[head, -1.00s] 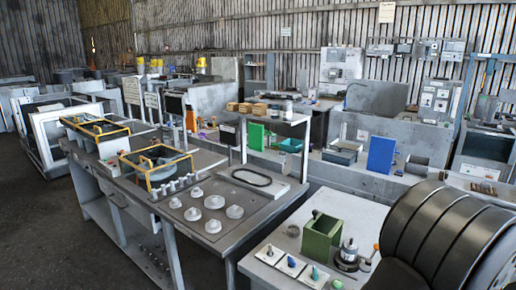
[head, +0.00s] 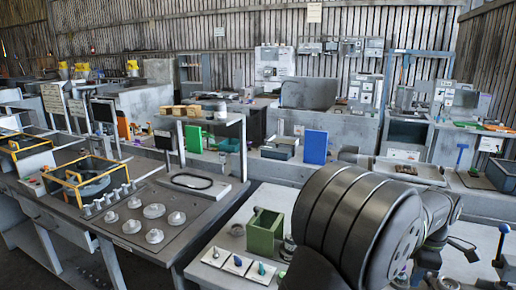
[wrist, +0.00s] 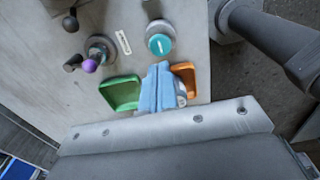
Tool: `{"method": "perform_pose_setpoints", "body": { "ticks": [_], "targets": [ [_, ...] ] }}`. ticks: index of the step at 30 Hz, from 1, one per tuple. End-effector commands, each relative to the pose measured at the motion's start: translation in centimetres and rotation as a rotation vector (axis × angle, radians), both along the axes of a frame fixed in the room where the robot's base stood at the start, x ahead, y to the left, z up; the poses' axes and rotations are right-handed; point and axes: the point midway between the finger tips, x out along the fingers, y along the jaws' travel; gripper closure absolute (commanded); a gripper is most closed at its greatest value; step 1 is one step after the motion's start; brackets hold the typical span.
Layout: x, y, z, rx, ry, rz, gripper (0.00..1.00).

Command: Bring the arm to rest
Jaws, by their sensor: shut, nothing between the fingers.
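My gripper (wrist: 161,69) shows in the wrist view as two light blue fingers pressed together, with nothing between them. It points at a pale grey bench top (wrist: 190,20). A green tray (wrist: 120,93) lies left of the fingers and an orange tray (wrist: 186,77) right of them, partly hidden by them. I cannot tell the gap between the fingers and the bench. In the head view my dark ribbed arm (head: 345,215) fills the lower right, and I cannot make out the gripper there.
In the wrist view, a teal round part (wrist: 160,44) and a purple-topped knob (wrist: 89,66) stand on the bench. In the head view, a green box (head: 264,232) stands close left of my arm. A bench with round metal parts (head: 153,211) is farther left.

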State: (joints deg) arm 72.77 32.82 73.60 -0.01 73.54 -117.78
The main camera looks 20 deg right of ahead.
Motion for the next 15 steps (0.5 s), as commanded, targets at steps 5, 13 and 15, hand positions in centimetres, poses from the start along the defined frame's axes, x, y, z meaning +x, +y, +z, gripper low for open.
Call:
{"method": "perform_pose_setpoints", "body": {
  "ticks": [5, 13, 15],
  "targets": [
    [0.0, 0.0, 0.3, 0.001, 0.0, 0.0, 1.0],
    [0.0, 0.0, -0.2, 0.001, 0.0, 0.0, 1.0],
    [0.0, 0.0, -0.9, 0.003, 0.001, 0.0, 1.0]
  ]
}}
